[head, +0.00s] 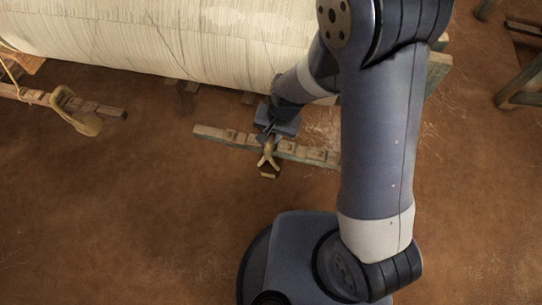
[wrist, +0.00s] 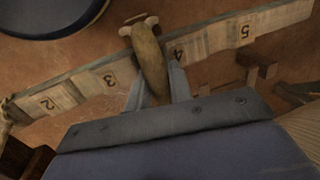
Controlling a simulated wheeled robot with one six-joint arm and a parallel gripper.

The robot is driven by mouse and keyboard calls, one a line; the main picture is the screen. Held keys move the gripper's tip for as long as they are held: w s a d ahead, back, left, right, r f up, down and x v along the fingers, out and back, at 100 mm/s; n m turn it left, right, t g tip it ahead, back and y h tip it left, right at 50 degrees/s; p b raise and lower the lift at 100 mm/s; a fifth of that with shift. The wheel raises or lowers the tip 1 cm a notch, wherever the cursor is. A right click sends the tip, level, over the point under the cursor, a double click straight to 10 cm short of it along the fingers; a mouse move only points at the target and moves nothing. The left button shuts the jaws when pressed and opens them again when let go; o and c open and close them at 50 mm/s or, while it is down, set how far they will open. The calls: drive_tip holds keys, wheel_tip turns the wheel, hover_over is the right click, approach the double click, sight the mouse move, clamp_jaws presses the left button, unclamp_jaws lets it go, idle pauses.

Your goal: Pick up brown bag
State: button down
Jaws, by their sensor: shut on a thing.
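The brown bag (wrist: 150,62) is a narrow, tapered brown shape held between the fingers of my gripper (wrist: 158,88) in the wrist view. In the head view, the bag (head: 268,160) shows small just below my gripper (head: 268,138), in front of a wooden bar. My gripper is shut on the bag. I cannot tell whether the bag touches the bar.
The wooden bar (wrist: 95,84) bears numbers 2 to 5. A large cream roll (head: 170,35) spans the back. A wooden frame (head: 525,85) stands at right. The brown floor in front is clear.

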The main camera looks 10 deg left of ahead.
drive_tip(key=shift+r, duration=0.15)
drive_tip(key=shift+w+r+p, duration=0.1)
drive_tip(key=shift+r+p, duration=0.3)
drive_tip(key=shift+r, duration=1.25)
drive_tip(key=s+a, duration=0.1)
drive_tip(key=s, duration=1.7)
drive_tip(key=shift+a, duration=0.25)
drive_tip(key=shift+a+p, duration=0.1)
drive_tip(key=shift+p, duration=0.25)
